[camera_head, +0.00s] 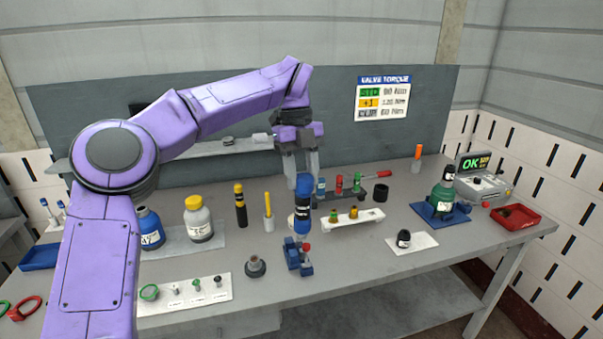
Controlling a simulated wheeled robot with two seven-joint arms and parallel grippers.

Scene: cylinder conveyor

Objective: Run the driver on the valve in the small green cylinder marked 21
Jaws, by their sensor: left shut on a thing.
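My left gripper (304,172) points down over the middle of the table, shut on the top of an upright blue tool with a dark, marked band (303,208), which looks like a driver. The tool's lower end is above or in front of a small blue clamp (293,256); I cannot tell whether they touch. A small green cylinder (440,198) with a dark upper part stands on a blue base (432,215) at the right. Its marking is too small to read. It is well to the right of my left gripper. My right gripper is out of view.
A rack of coloured-handled tools (366,193) stands behind a white stand (341,221). A blue bottle (149,231) and a grey, yellow-capped bottle (198,222) stand left. A small black-topped item (403,239) lies front right. A red tray (516,219) and an OK display (471,163) are far right.

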